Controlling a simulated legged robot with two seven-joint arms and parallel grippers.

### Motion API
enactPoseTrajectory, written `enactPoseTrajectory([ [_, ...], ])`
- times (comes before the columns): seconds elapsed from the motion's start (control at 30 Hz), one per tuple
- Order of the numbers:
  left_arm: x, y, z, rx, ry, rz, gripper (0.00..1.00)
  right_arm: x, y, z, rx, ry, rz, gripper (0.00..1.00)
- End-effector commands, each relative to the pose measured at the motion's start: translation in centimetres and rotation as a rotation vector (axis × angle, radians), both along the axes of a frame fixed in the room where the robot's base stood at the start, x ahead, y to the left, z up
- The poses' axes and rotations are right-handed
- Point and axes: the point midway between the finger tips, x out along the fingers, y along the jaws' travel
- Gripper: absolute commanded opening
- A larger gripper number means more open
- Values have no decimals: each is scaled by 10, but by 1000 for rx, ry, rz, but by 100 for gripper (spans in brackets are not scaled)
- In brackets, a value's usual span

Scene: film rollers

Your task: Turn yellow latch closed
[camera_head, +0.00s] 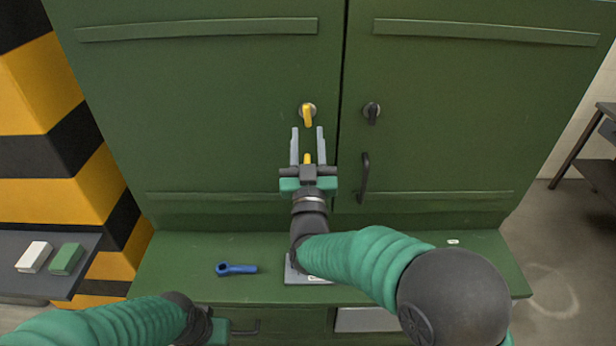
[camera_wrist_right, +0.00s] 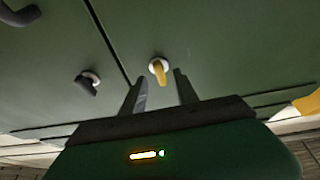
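The yellow latch (camera_head: 307,115) is on the left green cabinet door, its lever pointing down from a round metal base. It also shows in the right wrist view (camera_wrist_right: 158,70). My right gripper (camera_head: 307,134) is open and empty, just below the latch in the head view, with its fingers pointing at the door. In the wrist view the latch appears beyond and between the spread fingertips, apparently not touched.
A black latch (camera_head: 371,111) and a black handle (camera_head: 364,178) are on the right door. A blue tool (camera_head: 236,269) lies on the green ledge (camera_head: 180,255); a grey plate is partly under my right arm. White (camera_head: 34,257) and green (camera_head: 66,258) blocks rest on a left side shelf.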

Motion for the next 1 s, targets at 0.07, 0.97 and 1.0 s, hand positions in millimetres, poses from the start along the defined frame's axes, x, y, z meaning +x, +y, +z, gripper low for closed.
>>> enactPoseTrajectory([
  [0.07, 0, 0, -13, 0, 0, 0, 36, -23, 1, -15, -1, 2, 3, 36],
  [0.97, 0, 0, -34, 0, 0, 0, 36, -111, -1, -49, -1, 4, 0, 36],
  [1.0, 0, 0, -34, 0, 0, 0, 36, -110, -2, -50, -2, 11, 2, 36],
])
